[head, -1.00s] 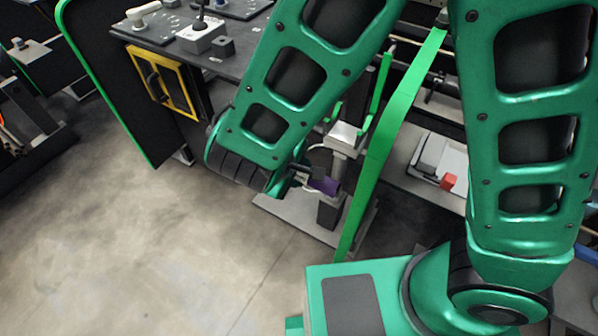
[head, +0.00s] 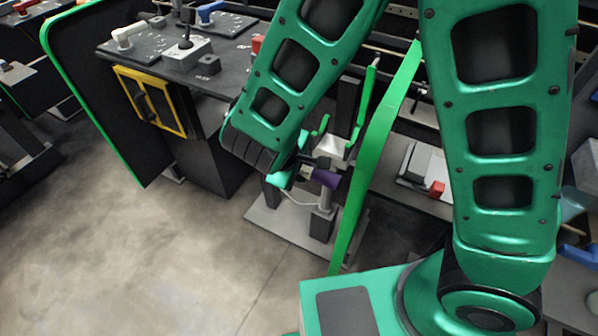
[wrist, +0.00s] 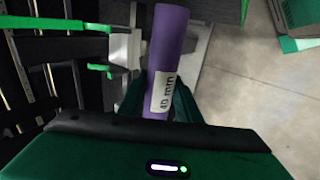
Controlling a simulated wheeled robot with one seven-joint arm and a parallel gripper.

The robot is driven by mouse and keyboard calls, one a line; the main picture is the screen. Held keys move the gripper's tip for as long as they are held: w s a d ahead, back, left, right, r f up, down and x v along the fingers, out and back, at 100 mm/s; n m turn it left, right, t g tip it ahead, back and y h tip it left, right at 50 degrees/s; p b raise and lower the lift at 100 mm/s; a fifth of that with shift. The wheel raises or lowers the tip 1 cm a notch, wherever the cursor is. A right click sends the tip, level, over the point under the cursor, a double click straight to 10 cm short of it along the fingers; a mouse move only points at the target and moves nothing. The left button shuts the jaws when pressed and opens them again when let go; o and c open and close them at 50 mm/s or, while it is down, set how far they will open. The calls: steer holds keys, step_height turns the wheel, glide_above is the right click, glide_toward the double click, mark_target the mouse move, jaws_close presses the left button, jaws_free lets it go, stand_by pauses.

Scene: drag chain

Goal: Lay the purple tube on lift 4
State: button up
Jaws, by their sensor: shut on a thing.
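The purple tube (head: 325,178) is in my gripper (head: 298,174). In the wrist view, the tube (wrist: 170,45) carries a white label reading "40 mm" and extends away between the two green fingers (wrist: 160,98). A lift stand with a silver head (head: 331,148), green upright brackets and a grey base plate (head: 275,232) is right by the tube. It also shows beyond the tube in the wrist view (wrist: 120,48). The tube overlaps the stand in the head view; I cannot tell whether they touch. No lift number is legible.
A long green strip (head: 375,150) slants down just right of the stand. A dark control bench (head: 225,85) with a yellow-framed door (head: 150,100) stands left. A low shelf with a red block (head: 437,188) is at right. The floor (head: 150,250) at front left is clear.

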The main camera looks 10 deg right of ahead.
steer(key=shift+w+d, duration=6.95)
steer(key=shift+w, duration=2.4)
steer(key=shift+w+f, duration=0.1)
steer(key=shift+f, duration=3.1)
steer(key=o, duration=1.2)
steer(key=shift+o, duration=0.2)
steer(key=shift+w+d, duration=0.1)
steer(key=shift+d+r, duration=0.1)
steer(key=shift+r, duration=0.1)
